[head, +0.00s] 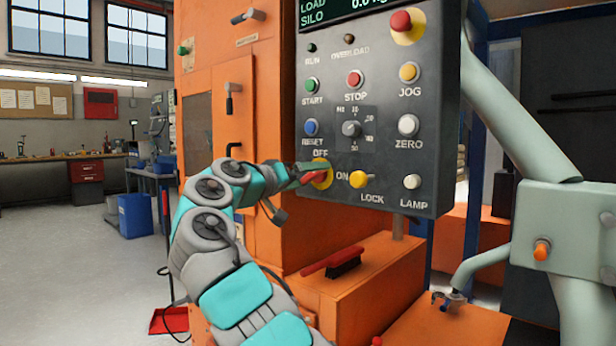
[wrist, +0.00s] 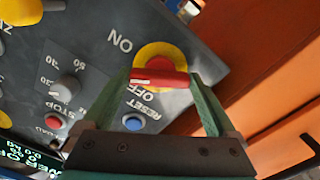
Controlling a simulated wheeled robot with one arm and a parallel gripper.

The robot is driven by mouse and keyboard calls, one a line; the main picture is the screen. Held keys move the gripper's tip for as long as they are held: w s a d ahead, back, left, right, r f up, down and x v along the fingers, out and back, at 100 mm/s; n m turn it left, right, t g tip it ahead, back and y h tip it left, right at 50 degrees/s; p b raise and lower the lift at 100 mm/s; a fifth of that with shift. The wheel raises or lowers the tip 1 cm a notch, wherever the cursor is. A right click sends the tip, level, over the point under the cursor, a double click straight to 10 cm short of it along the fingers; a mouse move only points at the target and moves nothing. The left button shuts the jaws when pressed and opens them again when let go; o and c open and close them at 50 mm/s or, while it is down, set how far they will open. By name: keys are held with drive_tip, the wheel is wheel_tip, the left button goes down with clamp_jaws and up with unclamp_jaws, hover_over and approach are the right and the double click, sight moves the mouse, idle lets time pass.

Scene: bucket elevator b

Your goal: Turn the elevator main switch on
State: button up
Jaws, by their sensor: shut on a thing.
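The main switch has a red handle (wrist: 158,79) on a round yellow plate (wrist: 156,55), low on the left of the grey control panel (head: 435,110). It also shows in the head view as a red handle (head: 313,177), partly hidden by my gripper (head: 306,172). OFF is printed above the switch and ON to its right. In the wrist view my green fingers hold the handle's two ends. There, the handle lies level across the picture, its left end between the OFF and ON labels.
The yellow LOCK knob (head: 359,179) is close to the right of the switch, and the blue RESET button (head: 311,127) is above it. A red-backed brush (head: 345,263) lies on the orange ledge below.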

drive_tip(key=m, duration=0.6)
drive_tip(key=shift+m, duration=0.4)
idle(0.3)
drive_tip(key=o, duration=1)
drive_tip(key=v, duration=0.7)
drive_tip(key=shift+s+a+b, duration=0.25)
drive_tip(key=shift+s+b, duration=0.1)
drive_tip(key=shift+b, duration=0.1)
